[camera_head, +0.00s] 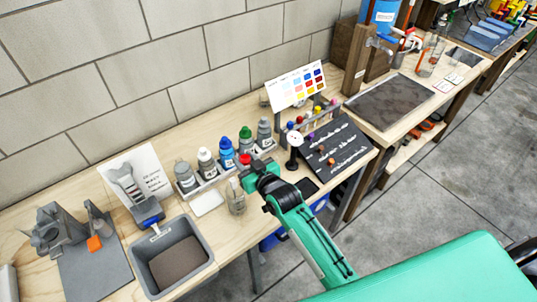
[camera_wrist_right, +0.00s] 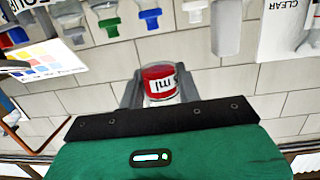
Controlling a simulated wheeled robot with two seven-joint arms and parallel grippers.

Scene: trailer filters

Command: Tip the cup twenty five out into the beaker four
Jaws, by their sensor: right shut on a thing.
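My right gripper (camera_head: 250,175) is shut on a small cup with red in it (camera_wrist_right: 160,82), seen between the fingers in the right wrist view. The letters "ml" show on the cup; I cannot read a number. In the head view the red of the cup (camera_head: 245,160) shows at the gripper's tip, above the bench. A clear glass beaker (camera_head: 236,200) stands on the bench just left of and below the gripper; its marking is too small to read. I cannot tell the cup's exact tilt. My left gripper is not in view.
A row of bottles with grey, white, blue and green caps (camera_head: 227,152) stands behind the gripper. A white square (camera_head: 207,203) lies left of the beaker. A grey bin (camera_head: 172,258) is further left. A dark lettered board (camera_head: 337,147) and a colour chart (camera_head: 296,86) are to the right.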

